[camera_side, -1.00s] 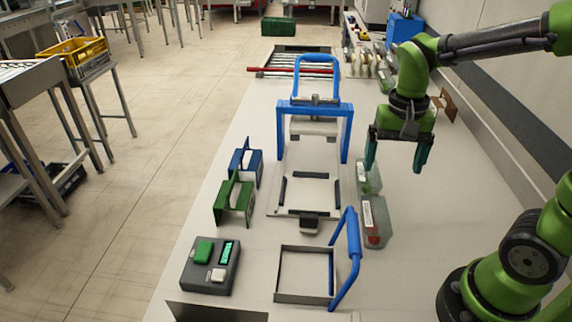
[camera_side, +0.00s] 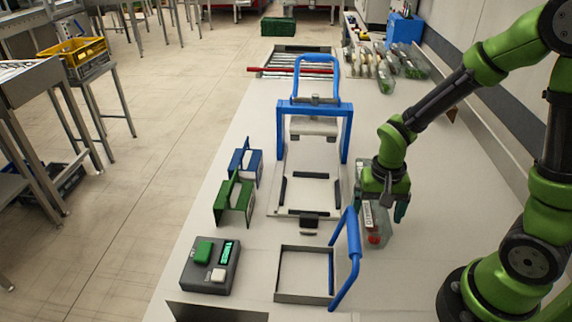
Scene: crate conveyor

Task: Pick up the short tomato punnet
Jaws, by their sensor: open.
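A clear plastic punnet (camera_side: 378,238) with a pale label and something red inside stands on the white table, right of the blue-handled frame. My gripper (camera_side: 383,207) is open over its far part, with one finger on the left side and one on the right. I cannot tell whether the fingers touch it. The gripper hides the punnet's far end. A second clear container (camera_side: 358,168) behind it is mostly hidden by my arm.
A blue press-like frame (camera_side: 315,110) stands left of the gripper. A small metal tray (camera_side: 279,298) with a raised blue handle (camera_side: 346,262) is close in front. Several filled punnets (camera_side: 385,72) stand at the back right. The table right of the punnet is clear.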

